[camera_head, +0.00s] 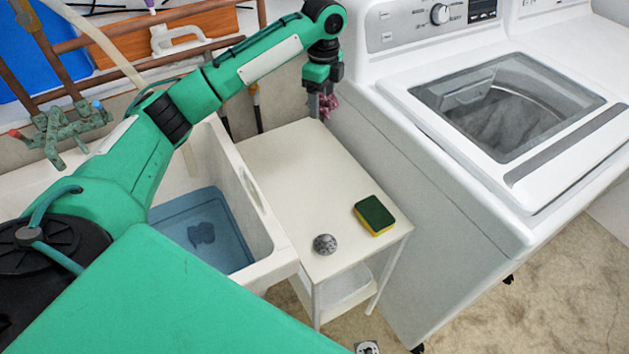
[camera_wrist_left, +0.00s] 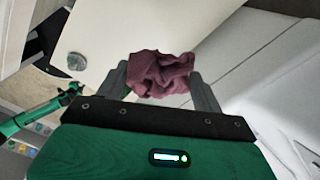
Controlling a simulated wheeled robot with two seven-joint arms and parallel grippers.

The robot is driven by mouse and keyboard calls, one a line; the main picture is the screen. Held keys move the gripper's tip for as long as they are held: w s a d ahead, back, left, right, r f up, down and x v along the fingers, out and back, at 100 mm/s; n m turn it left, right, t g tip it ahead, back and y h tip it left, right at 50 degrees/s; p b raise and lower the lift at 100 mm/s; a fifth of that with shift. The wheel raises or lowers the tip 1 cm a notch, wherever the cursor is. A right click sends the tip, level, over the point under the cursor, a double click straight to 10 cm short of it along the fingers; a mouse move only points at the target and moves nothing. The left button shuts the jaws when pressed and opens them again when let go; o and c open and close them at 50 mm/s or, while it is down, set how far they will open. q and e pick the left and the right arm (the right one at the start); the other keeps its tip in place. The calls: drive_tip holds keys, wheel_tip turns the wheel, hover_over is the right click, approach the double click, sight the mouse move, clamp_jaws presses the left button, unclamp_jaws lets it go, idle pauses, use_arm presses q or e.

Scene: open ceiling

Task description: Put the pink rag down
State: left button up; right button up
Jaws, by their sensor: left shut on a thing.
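The pink rag (camera_head: 329,103) is a crumpled, dusky pink cloth at the back of the small white table (camera_head: 290,165). My left gripper (camera_head: 322,100) is over the table's back right corner, beside the washing machine, pointing down. In the left wrist view the rag (camera_wrist_left: 160,74) is bunched between the two fingers of my left gripper (camera_wrist_left: 163,82), which are shut on it. Whether the rag touches the table top cannot be told. My right gripper does not show in the head view.
A green and yellow sponge (camera_head: 374,215) and a grey scrubber ball (camera_head: 325,244) lie on the front of the table. A sink (camera_head: 262,250) with blue water stands left, a white washing machine (camera_head: 440,170) right. The table's middle is clear.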

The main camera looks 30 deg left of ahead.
sight(315, 162)
use_arm(q)
drive_tip(key=shift+w+a+m, duration=0.15)
drive_tip(key=shift+a+m, duration=0.75)
drive_tip(key=shift+f, duration=0.2)
wheel_tip(315, 162, down, 20)
drive_tip(key=shift+a+r, duration=0.1)
drive_tip(key=shift+r, duration=0.05)
drive_tip(key=o, duration=0.9)
drive_tip(key=shift+o, duration=0.2)
wheel_tip(315, 162, up, 12)
